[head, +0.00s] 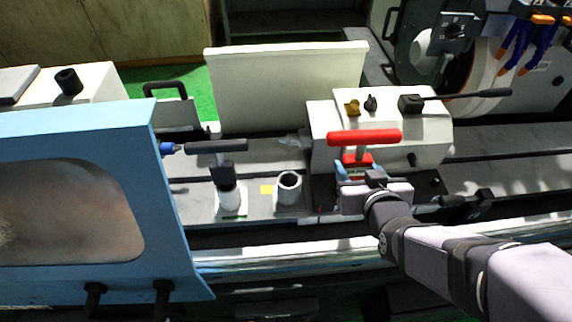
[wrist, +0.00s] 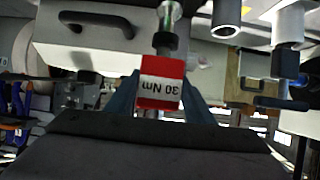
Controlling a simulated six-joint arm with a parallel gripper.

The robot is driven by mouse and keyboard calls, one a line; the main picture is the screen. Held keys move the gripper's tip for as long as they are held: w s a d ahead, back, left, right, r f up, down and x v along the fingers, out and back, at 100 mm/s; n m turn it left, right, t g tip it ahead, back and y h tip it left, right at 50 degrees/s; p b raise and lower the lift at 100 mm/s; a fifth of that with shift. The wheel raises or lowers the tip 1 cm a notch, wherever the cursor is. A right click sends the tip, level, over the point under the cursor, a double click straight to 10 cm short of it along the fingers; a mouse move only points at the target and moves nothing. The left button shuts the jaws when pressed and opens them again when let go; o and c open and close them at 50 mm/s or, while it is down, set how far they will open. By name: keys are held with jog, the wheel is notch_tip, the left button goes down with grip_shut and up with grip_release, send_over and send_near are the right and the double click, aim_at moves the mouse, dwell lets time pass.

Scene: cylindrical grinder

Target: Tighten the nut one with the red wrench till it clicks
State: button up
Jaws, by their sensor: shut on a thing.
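The red wrench (head: 365,137) has a red T-shaped handle and a red body. My gripper (head: 358,172) is shut on that body, with a blue finger on each side, in front of the white machine block. In the wrist view, the red wrench body (wrist: 160,94) carries a "30 Nm" label and sits between the fingers of my gripper (wrist: 160,82). A dark collar and a metal shaft extend from it toward the top of that view. I cannot make out nut one, or whether the wrench touches any nut.
A black-handled wrench (head: 217,147) stands in a pale tube holder (head: 229,200) at left. An empty tube holder (head: 289,189) stands between it and my gripper. The white block (head: 428,135) with knobs and a black lever (head: 470,95) is close behind. A blue guard (head: 100,135) fills the left.

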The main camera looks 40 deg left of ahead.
jog(key=shift+w+a+m+t+h, duration=0.1)
jog(key=shift+a+m+t+h, duration=0.2)
jog(key=shift+m+h, duration=0.15)
jog(key=shift+w+a+r+m+t+h+p, duration=0.15)
jog(key=shift+r+m+t+h+p, duration=0.25)
jog(key=shift+p, duration=0.55)
jog(key=m+p, duration=0.1)
jog(key=p, duration=0.1)
jog(key=m+h+p, duration=0.1)
jog(key=shift+w+a+t+h+p, duration=0.15)
jog(key=shift+a+t+h+p, duration=0.1)
jog(key=shift+t+p, duration=0.15)
jog(key=shift+w+a+f+m+t+h+p, duration=0.15)
jog(key=shift+m+h+p, duration=0.15)
jog(key=shift+m+h, duration=0.1)
jog(key=shift+w+a+f+m+t+h+p, duration=0.15)
jog(key=shift+m+h+p, duration=0.1)
jog(key=shift+m+h, duration=0.15)
jog(key=shift+w+a+m+g+h, duration=0.35)
jog(key=shift+w+a+m+h, duration=0.2)
jog(key=shift+m+h, duration=1.4)
jog(key=shift+w+a+m+g+h, duration=0.4)
jog(key=shift+w+a+m+h, duration=0.1)
jog(key=shift+m+h, duration=1.35)
jog(key=shift+w+a+m+g+h, duration=0.35)
jog(key=shift+w+a+m+h, duration=0.2)
jog(key=shift+m+h, duration=1.4)
jog(key=shift+w+a+m+g+h, duration=0.1)
jog(key=shift+a+m+g+h, duration=0.1)
jog(key=shift+m+g+h, duration=0.4)
